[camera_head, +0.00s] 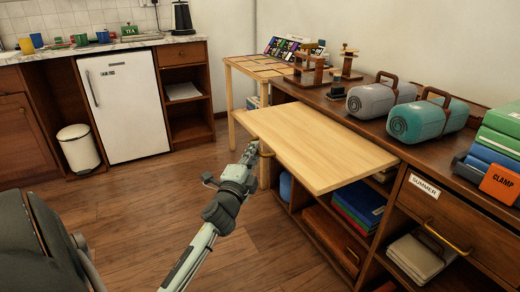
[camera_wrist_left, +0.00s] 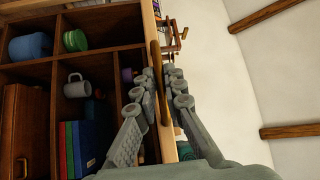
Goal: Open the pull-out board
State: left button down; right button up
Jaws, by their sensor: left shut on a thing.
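The pull-out board (camera_head: 315,147) is a pale wooden panel. It sticks well out of the dark wooden cabinet, level, just under the cabinet's top. My left gripper (camera_head: 256,152) is at the board's front edge, at the left, and is shut on the brown handle (camera_wrist_left: 158,85) there. In the left wrist view the gripper (camera_wrist_left: 161,80) has a finger on each side of this handle, and the board (camera_wrist_left: 150,30) shows edge-on beside it. The fingertips are small and partly hidden in the head view. My right gripper is not in view.
The cabinet top holds a grey canister (camera_head: 381,101) and a teal canister (camera_head: 428,119). Open shelves below the board hold blue and green folders (camera_head: 358,205) and a mug (camera_wrist_left: 77,86). A drawer labelled summer (camera_head: 440,208) is at the right. The wooden floor (camera_head: 150,205) in front is clear.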

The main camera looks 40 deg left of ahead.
pick_arm(q)
jog(key=c, duration=1.6)
grip_release()
jog(key=v, duration=1.2)
jog(key=shift+f, duration=0.1)
